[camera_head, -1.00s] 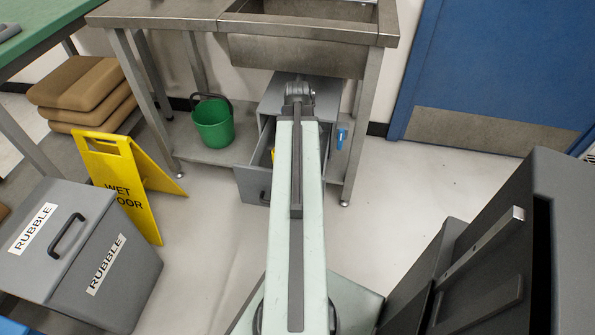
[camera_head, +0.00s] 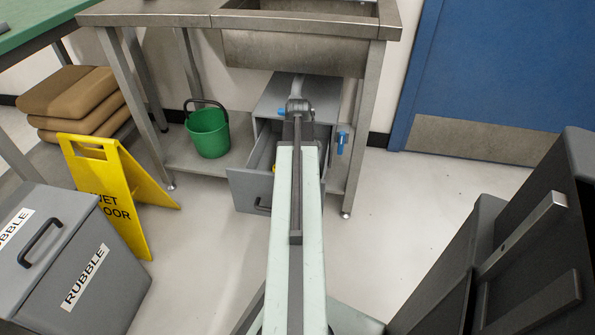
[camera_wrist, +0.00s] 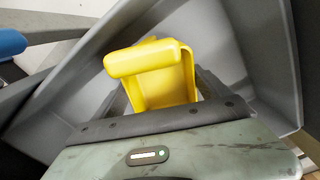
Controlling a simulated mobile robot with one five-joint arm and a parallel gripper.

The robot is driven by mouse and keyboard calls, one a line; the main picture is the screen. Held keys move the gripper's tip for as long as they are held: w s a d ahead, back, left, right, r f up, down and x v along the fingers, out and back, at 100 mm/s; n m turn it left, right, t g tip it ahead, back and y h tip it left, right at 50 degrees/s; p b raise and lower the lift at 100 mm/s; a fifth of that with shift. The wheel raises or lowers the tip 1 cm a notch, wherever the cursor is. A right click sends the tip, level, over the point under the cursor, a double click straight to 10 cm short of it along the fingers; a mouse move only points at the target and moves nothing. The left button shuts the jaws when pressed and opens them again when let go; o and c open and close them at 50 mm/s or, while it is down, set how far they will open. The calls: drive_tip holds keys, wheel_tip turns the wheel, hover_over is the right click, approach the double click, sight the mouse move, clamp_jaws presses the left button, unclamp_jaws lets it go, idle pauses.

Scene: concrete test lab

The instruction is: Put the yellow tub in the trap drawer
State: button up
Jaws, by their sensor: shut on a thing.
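The yellow tub (camera_wrist: 160,75) shows in the wrist view, held between the dark fingers of my gripper (camera_wrist: 163,95). My gripper is shut on it. Grey walls of the open drawer (camera_wrist: 215,40) surround the tub on several sides; I cannot tell whether it touches the drawer floor. In the head view the grey trap drawer (camera_head: 246,190) is pulled out of a grey cabinet (camera_head: 325,98) under the sink. My arm covers the drawer's right part and hides my gripper. Only a sliver of the yellow tub (camera_head: 274,167) shows beside the arm.
A green bucket (camera_head: 208,132) stands on the bench's lower shelf, left of the drawer. A yellow wet-floor sign (camera_head: 122,200) and a grey rubble bin (camera_head: 85,265) stand at left. A blue-handled fitting (camera_head: 343,140) is right of the cabinet. Floor before the blue door (camera_head: 480,75) is clear.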

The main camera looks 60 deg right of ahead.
drive_tip(key=o, duration=1.3)
drive_tip(key=shift+f, duration=0.1)
wheel_tip(320, 180, up, 12)
drive_tip(key=p, duration=1.2)
